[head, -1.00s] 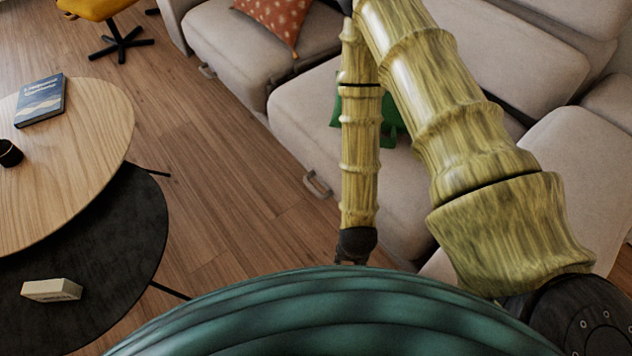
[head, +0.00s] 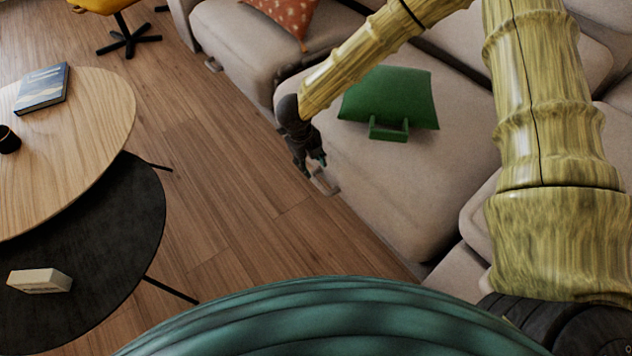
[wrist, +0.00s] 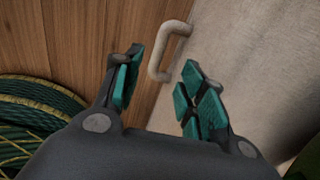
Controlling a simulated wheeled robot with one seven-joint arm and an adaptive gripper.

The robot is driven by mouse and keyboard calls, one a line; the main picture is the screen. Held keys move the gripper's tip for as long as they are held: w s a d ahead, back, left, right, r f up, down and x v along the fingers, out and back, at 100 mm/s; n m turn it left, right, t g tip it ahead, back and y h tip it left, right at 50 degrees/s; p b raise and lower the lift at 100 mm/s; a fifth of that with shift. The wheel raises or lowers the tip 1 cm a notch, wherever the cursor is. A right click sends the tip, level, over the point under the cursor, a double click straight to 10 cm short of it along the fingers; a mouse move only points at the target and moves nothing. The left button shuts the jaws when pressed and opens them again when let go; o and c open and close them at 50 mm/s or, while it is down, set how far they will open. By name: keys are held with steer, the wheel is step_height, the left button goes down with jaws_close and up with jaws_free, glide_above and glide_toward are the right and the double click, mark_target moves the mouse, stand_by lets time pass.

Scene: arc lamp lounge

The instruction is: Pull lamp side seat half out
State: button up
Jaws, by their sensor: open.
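The sofa seat (head: 400,190) in the middle is beige and has a pull handle (head: 326,182) on its front edge, facing the floor. My gripper (head: 312,165) is at that front edge, pointing down, right by the handle and partly covering it. In the wrist view the handle (wrist: 168,50) is a pale loop at the edge of the beige seat (wrist: 245,60). It lies just ahead of my open gripper (wrist: 155,85), between the lines of the two green-padded fingers. No grip on it shows. I see no lamp, so I cannot tell which seat is on the lamp side.
A green cushion (head: 388,102) with a loop handle lies on the middle seat. Another seat (head: 240,40) with its own handle (head: 213,65) and an orange cushion (head: 290,12) is further back. Round tables (head: 85,150) stand left. The wooden floor (head: 215,190) between is clear.

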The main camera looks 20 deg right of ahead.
mark_target(317, 182)
steer(key=b+x, duration=0.4)
steer(key=x, duration=0.6)
steer(key=shift+f, duration=0.35)
jaws_close()
